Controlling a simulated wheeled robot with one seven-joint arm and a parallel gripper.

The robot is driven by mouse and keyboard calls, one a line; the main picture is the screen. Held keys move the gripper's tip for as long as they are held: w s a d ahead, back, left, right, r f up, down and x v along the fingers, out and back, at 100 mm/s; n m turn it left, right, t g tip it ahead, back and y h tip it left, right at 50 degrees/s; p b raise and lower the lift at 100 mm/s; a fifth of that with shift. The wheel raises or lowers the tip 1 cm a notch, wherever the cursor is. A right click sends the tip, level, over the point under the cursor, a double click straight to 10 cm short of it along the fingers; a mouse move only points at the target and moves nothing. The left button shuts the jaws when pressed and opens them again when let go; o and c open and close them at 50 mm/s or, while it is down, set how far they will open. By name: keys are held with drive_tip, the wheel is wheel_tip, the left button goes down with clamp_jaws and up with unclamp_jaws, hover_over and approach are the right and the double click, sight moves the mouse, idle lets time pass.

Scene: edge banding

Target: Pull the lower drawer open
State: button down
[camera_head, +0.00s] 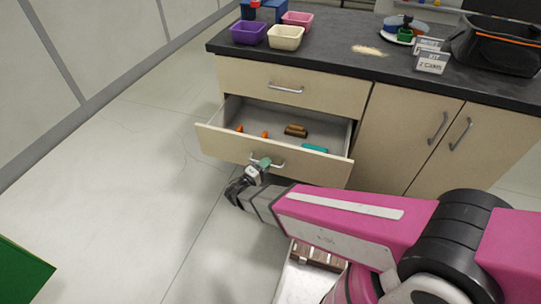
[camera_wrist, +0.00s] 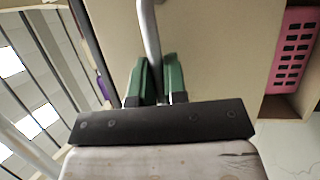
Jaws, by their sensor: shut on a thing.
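The lower drawer (camera_head: 222,142) stands pulled out from the cabinet, and its inside shows. Its metal handle (camera_head: 281,163) is on the drawer front. My gripper (camera_head: 262,164) is at the left part of this handle, with green fingers. In the wrist view the green fingers of my gripper (camera_wrist: 159,77) are shut on the handle bar (camera_wrist: 148,25). Inside the drawer lie a brown item (camera_head: 296,131), a teal item (camera_head: 314,148) and small orange items (camera_head: 264,134). The upper drawer (camera_head: 330,97) is shut.
Purple (camera_head: 248,34), cream (camera_head: 285,38) and pink (camera_head: 297,18) bins stand on the dark countertop (camera_head: 335,55), with a black bag (camera_head: 495,45) at its right. Cabinet doors (camera_head: 405,125) to the right are shut. The floor (camera_head: 130,180) left of the drawer is clear. A green object (camera_head: 22,272) is at lower left.

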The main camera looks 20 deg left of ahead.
drive_tip(key=s, duration=1)
drive_tip(key=shift+s, duration=0.3)
drive_tip(key=c, duration=1.2)
unclamp_jaws()
drive_tip(key=shift+a, duration=0.1)
drive_tip(key=shift+v, duration=5.4)
